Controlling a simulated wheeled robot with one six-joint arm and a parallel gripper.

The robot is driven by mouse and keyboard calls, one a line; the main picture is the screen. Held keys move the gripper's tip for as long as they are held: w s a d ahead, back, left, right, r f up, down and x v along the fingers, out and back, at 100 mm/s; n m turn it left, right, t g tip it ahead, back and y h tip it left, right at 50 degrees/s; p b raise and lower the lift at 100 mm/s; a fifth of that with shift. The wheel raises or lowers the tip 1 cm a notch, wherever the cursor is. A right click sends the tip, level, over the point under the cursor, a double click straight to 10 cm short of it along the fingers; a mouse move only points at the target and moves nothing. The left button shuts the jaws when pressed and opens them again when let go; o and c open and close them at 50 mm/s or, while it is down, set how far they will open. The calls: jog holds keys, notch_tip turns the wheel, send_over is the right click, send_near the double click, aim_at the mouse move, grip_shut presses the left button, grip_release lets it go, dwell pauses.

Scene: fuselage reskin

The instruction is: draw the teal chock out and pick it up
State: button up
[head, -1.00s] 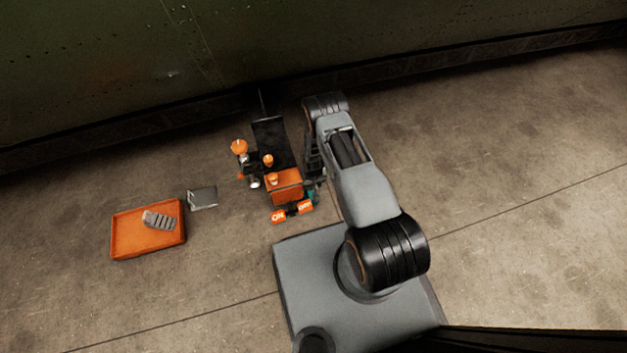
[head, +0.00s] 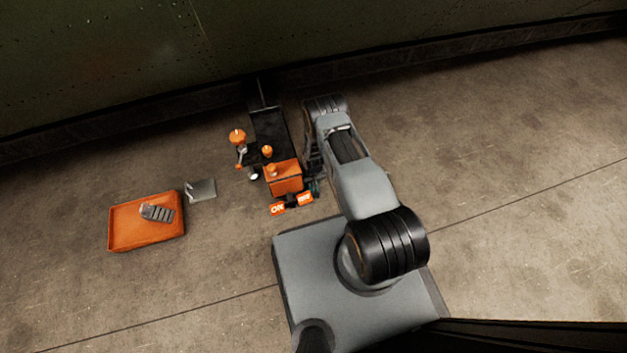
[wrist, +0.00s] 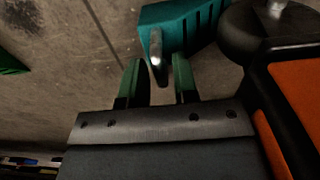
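In the wrist view the teal chock (wrist: 187,27) lies on the floor at the top, with ridges on its face and a metal loop handle (wrist: 157,48) standing toward me. My gripper (wrist: 158,78) is open, its two green-lined fingers on either side of the lower end of the handle. I cannot tell whether the fingers touch it. A black wheel (wrist: 272,32) stands close against the chock's right.
The orange and black machine's body (wrist: 298,95) is close on the gripper's right in the wrist view. An orange tray (head: 125,232) with a grey ridged block (head: 157,212) and a grey plate (head: 201,189) lie to the left. Another green piece (wrist: 10,62) shows at the wrist view's left edge.

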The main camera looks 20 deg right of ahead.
grip_shut()
